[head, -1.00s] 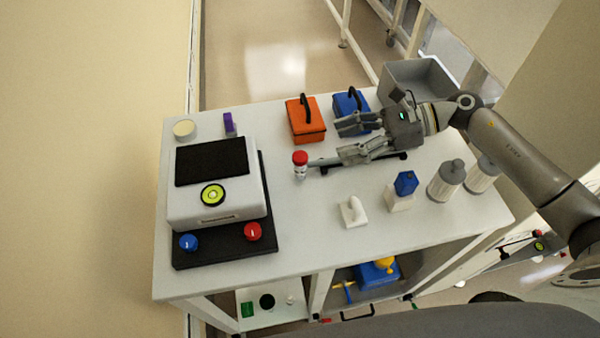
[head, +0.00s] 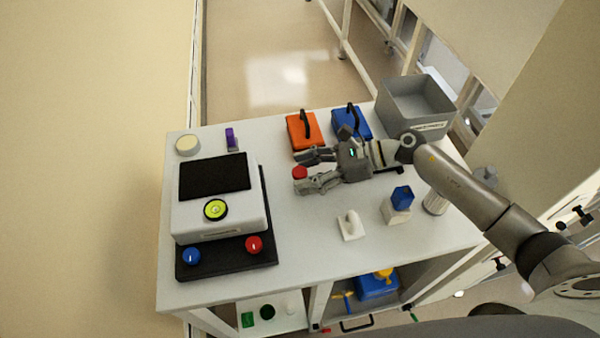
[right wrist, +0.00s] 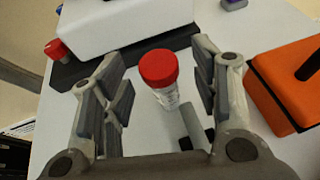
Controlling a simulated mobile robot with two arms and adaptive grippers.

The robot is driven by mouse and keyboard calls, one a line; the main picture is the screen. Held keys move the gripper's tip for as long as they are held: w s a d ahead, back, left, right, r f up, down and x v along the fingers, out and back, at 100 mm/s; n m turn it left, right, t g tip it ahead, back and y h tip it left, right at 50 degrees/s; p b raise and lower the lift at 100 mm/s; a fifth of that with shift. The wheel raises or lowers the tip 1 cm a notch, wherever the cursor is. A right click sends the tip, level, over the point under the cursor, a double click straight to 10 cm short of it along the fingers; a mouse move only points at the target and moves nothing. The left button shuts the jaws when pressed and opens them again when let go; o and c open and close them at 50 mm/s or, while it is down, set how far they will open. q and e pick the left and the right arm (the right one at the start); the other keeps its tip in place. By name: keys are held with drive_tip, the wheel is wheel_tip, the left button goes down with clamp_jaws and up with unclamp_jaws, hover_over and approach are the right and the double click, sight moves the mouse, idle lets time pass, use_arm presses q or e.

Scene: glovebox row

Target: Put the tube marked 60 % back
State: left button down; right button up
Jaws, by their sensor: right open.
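A clear tube (right wrist: 167,95) with a red cap stands upright on the white table in the right wrist view. Its label is too small and blurred to read. In the head view its red cap (head: 300,172) shows near my right fingertips; its body is mostly hidden by a finger. My right gripper (head: 307,171) is open, low over the table, its fingers pointing left. In the right wrist view the tube shows between the two open fingers (right wrist: 158,62), with a gap on each side. My left gripper is not in view.
A white device (head: 218,222) on a black base stands left of the tube. An orange box (head: 303,132) and a blue box (head: 350,118) stand behind my gripper. A grey bin (head: 416,105), a blue-topped bottle (head: 400,200) and a white holder (head: 350,226) stand to the right and front.

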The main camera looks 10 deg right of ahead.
drive_tip(key=shift+x, duration=1.05)
drive_tip(key=shift+d, duration=0.1)
drive_tip(key=c, duration=1.1)
drive_tip(key=shift+r, duration=0.15)
drive_tip(key=shift+r+b, duration=0.5)
drive_tip(key=shift+r, duration=0.15)
drive_tip(key=s+r+b, duration=0.5)
drive_tip(key=s+r, duration=0.6)
drive_tip(key=s, duration=0.3)
drive_tip(key=shift+r, duration=0.2)
drive_tip(key=shift+s, duration=0.15)
